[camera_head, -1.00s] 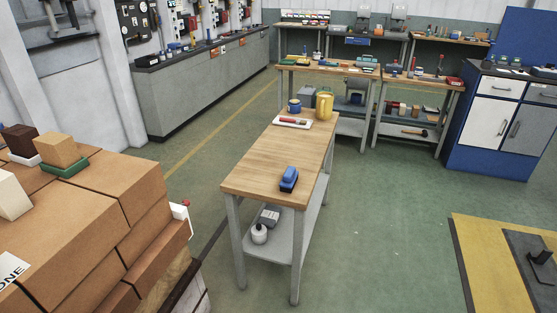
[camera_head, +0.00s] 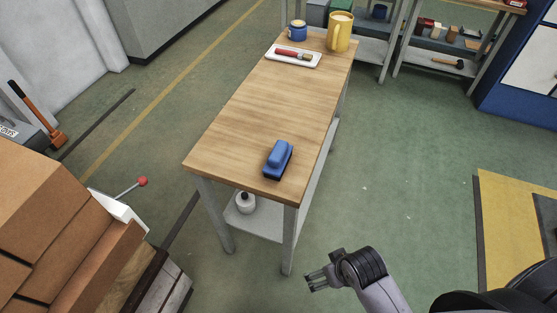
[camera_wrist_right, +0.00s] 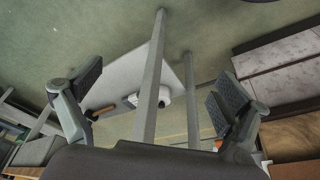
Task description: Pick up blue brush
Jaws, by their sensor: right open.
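The blue brush (camera_head: 278,160) lies on the near end of the wooden workbench top (camera_head: 262,105), close to its front edge. It has a blue handle and a dark underside. My right gripper (camera_head: 310,281) is in front of the bench, to the right of its front leg and away from the brush. In the right wrist view its two fingers (camera_wrist_right: 150,103) are spread apart with nothing between them. That view shows the bench legs and lower shelf (camera_wrist_right: 130,85); the brush is not visible there. My left gripper is not in view.
A white tray with a red-handled tool (camera_head: 293,56), a blue pot (camera_head: 297,31) and a yellow mug (camera_head: 340,31) stand at the bench's far end. Stacked brown boxes (camera_head: 60,235) are at left. A white container (camera_head: 245,203) sits on the lower shelf. Floor to the right is open.

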